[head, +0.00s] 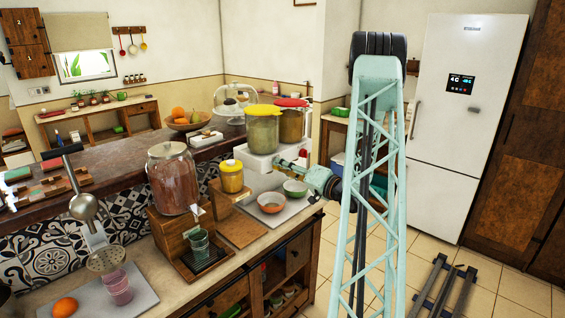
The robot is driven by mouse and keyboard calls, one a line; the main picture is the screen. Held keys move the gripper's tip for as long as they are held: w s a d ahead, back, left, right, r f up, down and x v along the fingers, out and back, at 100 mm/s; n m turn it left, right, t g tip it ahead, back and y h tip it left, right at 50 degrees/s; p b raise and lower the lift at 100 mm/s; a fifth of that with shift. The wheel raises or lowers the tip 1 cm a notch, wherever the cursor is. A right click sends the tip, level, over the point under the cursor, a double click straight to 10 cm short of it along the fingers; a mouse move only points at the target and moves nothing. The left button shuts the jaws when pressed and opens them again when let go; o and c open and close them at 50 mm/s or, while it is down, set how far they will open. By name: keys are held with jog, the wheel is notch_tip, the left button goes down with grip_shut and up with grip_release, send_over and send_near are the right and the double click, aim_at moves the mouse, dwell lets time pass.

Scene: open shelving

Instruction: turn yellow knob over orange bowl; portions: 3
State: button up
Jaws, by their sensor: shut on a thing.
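A white double dispenser (262,163) holds a yellow-lidded canister (263,130) and a red-lidded canister (292,122). An orange bowl (271,203) stands on the light tray below the dispenser, under the yellow-lidded side. A green bowl (294,188) stands to its right. My gripper (284,163), at the end of the teal arm reaching in from the right, is at the dispenser's front, shut on the yellow knob. The knob itself is mostly hidden by the gripper. The orange bowl's contents are too small to make out.
A yellow-lidded jar (231,177) and a large drink dispenser (172,180) with a glass (199,245) under its tap stand to the left. A fruit bowl (190,122) and a glass dome (234,101) are behind.

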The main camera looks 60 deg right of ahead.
jog(key=shift+f+m+p, duration=0.15)
jog(key=shift+m+p, duration=2.65)
jog(key=shift+m, duration=0.8)
jog(key=o, duration=0.8)
jog(key=shift+o, duration=0.2)
jog(key=shift+s, duration=0.15)
jog(key=s+a, duration=0.1)
jog(key=s, duration=1)
jog(key=shift+s+a, duration=0.3)
jog(key=shift+a, duration=0.05)
jog(key=shift+o, duration=0.2)
